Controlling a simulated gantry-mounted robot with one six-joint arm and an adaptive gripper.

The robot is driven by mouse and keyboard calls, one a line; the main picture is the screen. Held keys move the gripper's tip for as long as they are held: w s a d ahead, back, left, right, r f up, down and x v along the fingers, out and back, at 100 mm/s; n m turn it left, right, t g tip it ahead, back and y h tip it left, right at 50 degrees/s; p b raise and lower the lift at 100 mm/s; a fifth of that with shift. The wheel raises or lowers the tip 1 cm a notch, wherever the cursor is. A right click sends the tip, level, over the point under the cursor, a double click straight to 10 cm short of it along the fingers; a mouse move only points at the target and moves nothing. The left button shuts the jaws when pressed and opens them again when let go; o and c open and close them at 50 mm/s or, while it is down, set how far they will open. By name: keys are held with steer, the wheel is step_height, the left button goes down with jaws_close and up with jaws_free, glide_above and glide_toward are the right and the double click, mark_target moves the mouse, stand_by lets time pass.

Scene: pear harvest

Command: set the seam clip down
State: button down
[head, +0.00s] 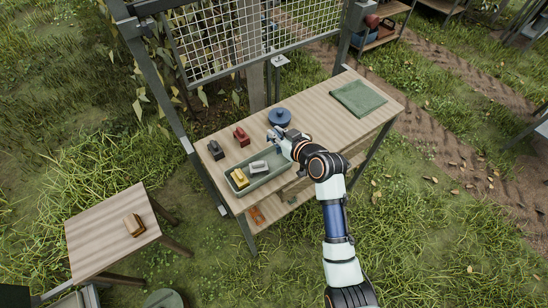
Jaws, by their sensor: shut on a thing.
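My gripper (275,135) is over the wooden workbench, by the right end of the green tray and just in front of a round blue object (280,117). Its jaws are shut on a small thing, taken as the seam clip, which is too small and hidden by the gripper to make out. The grey-green tray (264,178) holds a yellow clip-like piece (239,178) and a pale grey one (258,167). A dark piece (215,150) and a red piece (242,137) of similar shape stand on the bench behind the tray.
A folded green cloth (358,98) lies at the bench's right end. The bench top (325,108) is bare between cloth and blue object. A wire mesh panel (245,40) rises behind the bench. A small side table (105,230) at left carries a brown block (133,225).

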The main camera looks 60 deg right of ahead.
step_height(320, 180, down, 10)
steer(key=shift+r+b, duration=0.1)
steer(key=shift+b, duration=0.95)
steer(key=shift+f, duration=0.2)
steer(key=c, duration=1.2)
jaws_free()
steer(key=shift+o, duration=0.2)
steer(key=shift+s+r, duration=0.2)
steer(key=shift+r, duration=0.2)
steer(key=p+v, duration=0.2)
steer(key=v, duration=0.9)
steer(key=shift+s+a, duration=0.2)
steer(key=shift+s, duration=0.05)
